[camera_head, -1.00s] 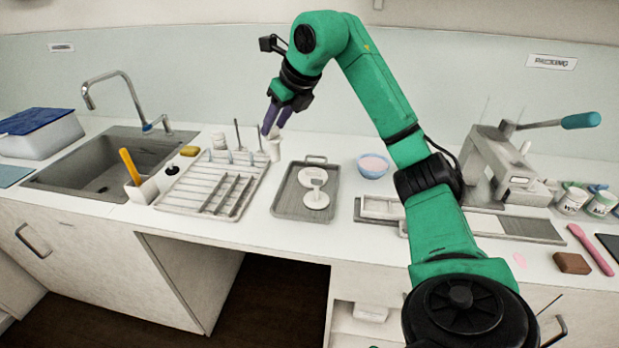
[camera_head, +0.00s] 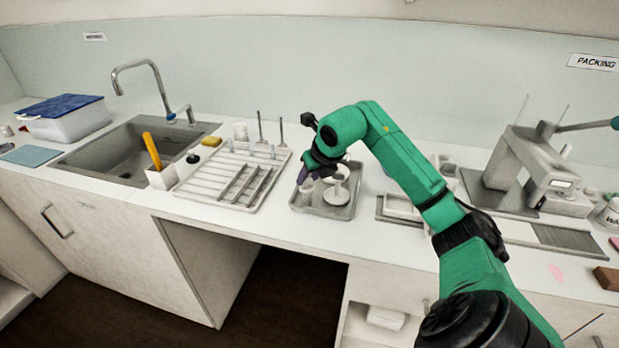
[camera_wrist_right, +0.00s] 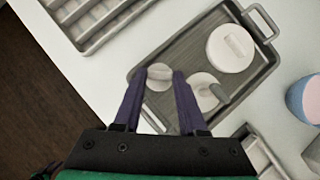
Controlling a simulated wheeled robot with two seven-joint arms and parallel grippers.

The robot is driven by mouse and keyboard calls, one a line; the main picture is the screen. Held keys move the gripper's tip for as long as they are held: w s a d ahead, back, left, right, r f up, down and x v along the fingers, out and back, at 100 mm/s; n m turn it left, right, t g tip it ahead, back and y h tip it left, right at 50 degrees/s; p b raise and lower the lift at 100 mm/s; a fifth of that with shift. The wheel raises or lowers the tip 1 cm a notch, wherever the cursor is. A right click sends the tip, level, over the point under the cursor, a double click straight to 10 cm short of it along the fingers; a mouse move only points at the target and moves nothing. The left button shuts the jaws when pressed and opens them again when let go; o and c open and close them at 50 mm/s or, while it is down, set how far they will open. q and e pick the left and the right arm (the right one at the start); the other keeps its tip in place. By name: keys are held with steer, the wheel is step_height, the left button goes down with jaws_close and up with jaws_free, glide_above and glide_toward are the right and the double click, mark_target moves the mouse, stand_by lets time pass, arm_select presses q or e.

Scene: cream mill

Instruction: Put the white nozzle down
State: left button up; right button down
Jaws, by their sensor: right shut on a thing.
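The white nozzle (camera_wrist_right: 159,77) is between the two purple fingers of my right gripper (camera_wrist_right: 160,72) in the wrist view. The gripper is shut on it and holds it over the grey tray (camera_wrist_right: 258,78). In the head view, my right gripper (camera_head: 308,177) is above the left part of the tray (camera_head: 325,211), with the nozzle (camera_head: 307,186) partly hidden below the fingers. I cannot tell whether the nozzle touches the tray. My left gripper is not in view.
Two white round parts lie in the tray, a larger disc (camera_wrist_right: 231,48) and a smaller handled one (camera_wrist_right: 202,92). A drying rack (camera_head: 205,186) stands left of the tray. A blue bowl (camera_wrist_right: 304,97) is to the right.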

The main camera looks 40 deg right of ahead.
steer(key=shift+c, duration=2.3)
jaws_free()
steer(key=shift+f, duration=0.1)
steer(key=b+v, duration=0.1)
steer(key=v, duration=1.1)
steer(key=shift+b, duration=0.3)
